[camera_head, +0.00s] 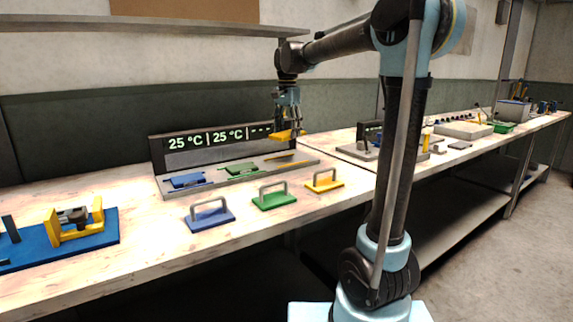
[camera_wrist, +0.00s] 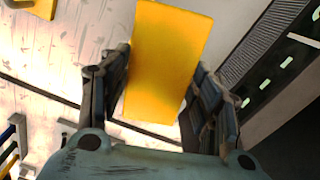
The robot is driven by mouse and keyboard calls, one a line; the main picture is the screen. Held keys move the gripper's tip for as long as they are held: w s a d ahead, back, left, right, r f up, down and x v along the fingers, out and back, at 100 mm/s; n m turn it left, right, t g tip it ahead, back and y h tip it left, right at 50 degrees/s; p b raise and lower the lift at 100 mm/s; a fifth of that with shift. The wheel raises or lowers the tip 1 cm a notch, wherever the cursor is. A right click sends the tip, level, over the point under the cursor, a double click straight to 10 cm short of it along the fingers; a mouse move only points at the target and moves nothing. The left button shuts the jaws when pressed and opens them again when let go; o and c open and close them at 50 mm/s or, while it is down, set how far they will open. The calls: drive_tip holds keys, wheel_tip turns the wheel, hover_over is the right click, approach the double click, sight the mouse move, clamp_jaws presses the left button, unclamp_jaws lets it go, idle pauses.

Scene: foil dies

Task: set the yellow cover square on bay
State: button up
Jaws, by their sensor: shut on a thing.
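My gripper (camera_head: 287,128) is shut on a plain yellow block (camera_head: 287,136), held in the air above the right end of the bay unit (camera_head: 312,161). In the wrist view the yellow block (camera_wrist: 165,60) lies between the two fingers and sticks out past them, slightly tilted. The yellow cover (camera_head: 323,184), a flat plate with a handle, rests on the table in front of the unit. Its corner shows in the wrist view (camera_wrist: 32,6). The right-hand bay holds a thin yellowish shape (camera_head: 281,157) too small to tell.
Blue (camera_head: 188,181) and green (camera_head: 243,168) pieces sit in the other bays. Blue (camera_head: 209,218) and green (camera_head: 275,200) handled plates stand on the table. A display (camera_head: 225,142) rises behind the bays. A blue fixture with a yellow frame (camera_head: 75,228) stands left.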

sight(286, 161)
drive_tip(key=m, duration=0.3)
drive_tip(key=shift+w+a+r, duration=0.1)
drive_tip(key=shift+a+r, duration=0.15)
drive_tip(key=shift+a, duration=0.05)
drive_tip(key=shift+f, duration=4.95)
drive_tip(key=shift+f, duration=0.1)
drive_tip(key=o, duration=1.1)
wheel_tip(286, 161, up, 12)
drive_tip(key=shift+r, duration=0.15)
